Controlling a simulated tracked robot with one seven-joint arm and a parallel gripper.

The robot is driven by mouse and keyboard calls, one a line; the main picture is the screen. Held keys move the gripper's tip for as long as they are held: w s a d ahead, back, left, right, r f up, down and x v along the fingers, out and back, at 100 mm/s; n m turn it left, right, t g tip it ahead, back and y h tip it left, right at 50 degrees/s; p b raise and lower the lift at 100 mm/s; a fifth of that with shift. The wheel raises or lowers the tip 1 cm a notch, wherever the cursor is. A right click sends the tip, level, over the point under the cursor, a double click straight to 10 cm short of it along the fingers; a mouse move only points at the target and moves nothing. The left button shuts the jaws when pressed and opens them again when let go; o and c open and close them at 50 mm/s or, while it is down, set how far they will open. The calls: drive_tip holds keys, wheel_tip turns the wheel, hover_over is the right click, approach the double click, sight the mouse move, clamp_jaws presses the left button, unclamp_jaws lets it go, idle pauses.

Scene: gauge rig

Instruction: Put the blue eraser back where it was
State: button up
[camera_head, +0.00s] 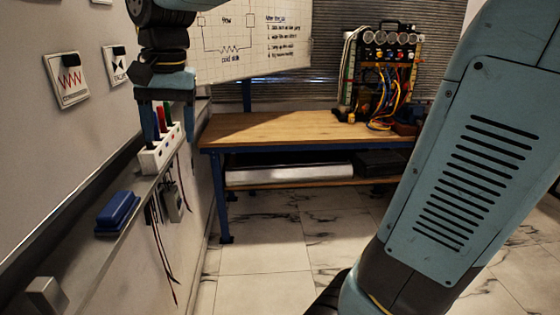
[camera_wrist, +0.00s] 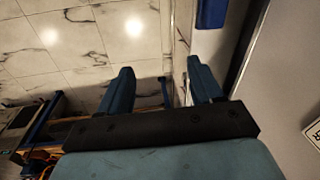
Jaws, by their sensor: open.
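The blue eraser (camera_head: 118,212) lies on the narrow ledge (camera_head: 92,252) along the wall board, nearer to me than the marker holder. In the wrist view, part of the blue eraser (camera_wrist: 211,12) shows at the top edge. My gripper (camera_head: 168,128) points down, open, with nothing held between its fingers. In the head view it overlaps the white marker holder; I cannot tell how far above it or in front of it the fingers are. In the wrist view, my gripper (camera_wrist: 160,72) has its two fingers clearly apart.
The white marker holder (camera_head: 158,158) holds red, dark and blue markers. Dark cords and a small grey box (camera_head: 173,203) hang below the ledge. A grey block (camera_head: 46,296) sits at the near left. A wooden workbench (camera_head: 290,131) carries a gauge rig (camera_head: 384,70). The floor between is clear.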

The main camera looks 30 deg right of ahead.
drive_tip(key=s+d+f+n+t, duration=0.1)
drive_tip(key=s+d+f+t, duration=0.1)
drive_tip(key=s+d, duration=0.3)
drive_tip(key=s+d+f+n+t+h, duration=0.1)
drive_tip(key=s+d+f, duration=0.3)
drive_tip(key=d, duration=0.8)
drive_tip(key=shift+s+d+f+n+t, duration=0.25)
drive_tip(key=shift+s+d+n+t, duration=0.15)
drive_tip(key=shift+s+n+t, duration=0.35)
drive_tip(key=shift+s, duration=0.15)
